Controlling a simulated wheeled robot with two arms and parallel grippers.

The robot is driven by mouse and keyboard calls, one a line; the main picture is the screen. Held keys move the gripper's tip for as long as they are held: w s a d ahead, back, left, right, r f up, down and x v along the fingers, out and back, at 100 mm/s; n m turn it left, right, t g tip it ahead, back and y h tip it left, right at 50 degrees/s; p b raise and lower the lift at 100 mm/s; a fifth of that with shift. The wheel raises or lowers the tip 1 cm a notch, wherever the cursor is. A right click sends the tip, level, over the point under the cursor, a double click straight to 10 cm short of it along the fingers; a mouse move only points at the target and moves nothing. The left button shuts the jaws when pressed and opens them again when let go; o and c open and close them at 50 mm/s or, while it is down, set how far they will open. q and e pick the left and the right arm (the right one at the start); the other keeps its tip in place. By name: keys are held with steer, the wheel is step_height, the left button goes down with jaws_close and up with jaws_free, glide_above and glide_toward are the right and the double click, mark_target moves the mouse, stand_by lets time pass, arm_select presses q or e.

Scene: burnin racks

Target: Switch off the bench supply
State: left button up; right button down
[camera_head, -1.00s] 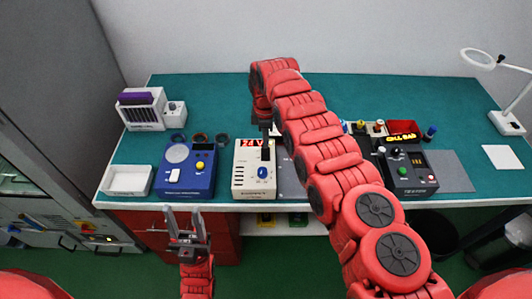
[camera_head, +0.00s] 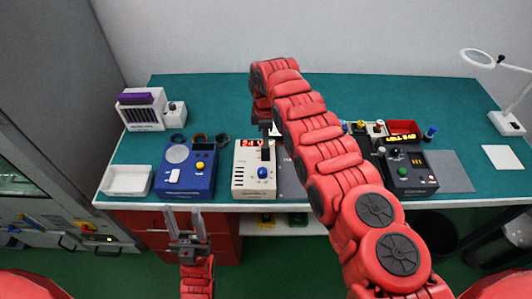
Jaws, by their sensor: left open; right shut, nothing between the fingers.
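The bench supply is a cream-white box (camera_head: 242,183) on the green bench, with a red "24 V" display (camera_head: 249,143) at its top and a round blue knob (camera_head: 262,173) on its face. My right gripper (camera_head: 265,155) is shut and empty, pointing down over the supply's upper right, just behind the knob. It hides part of the supply's face there, and I cannot tell whether it touches. My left gripper (camera_head: 184,211) is open and empty, in front of the bench edge and below its top.
A blue device (camera_head: 200,185) stands left of the supply, with a white tray (camera_head: 127,180) beyond it. A black device (camera_head: 408,180) with coloured buttons stands to the right. My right arm crosses the middle of the bench.

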steer(key=shift+f+b, duration=0.9)
steer(key=shift+b, duration=0.05)
stand_by(0.8)
steer(key=shift+r+p, duration=0.85)
steer(key=shift+r, duration=0.45)
step_height(320, 180, up, 2)
steer(key=shift+r+p, duration=0.1)
steer(key=shift+p, duration=0.25)
steer(key=shift+r, duration=1.1)
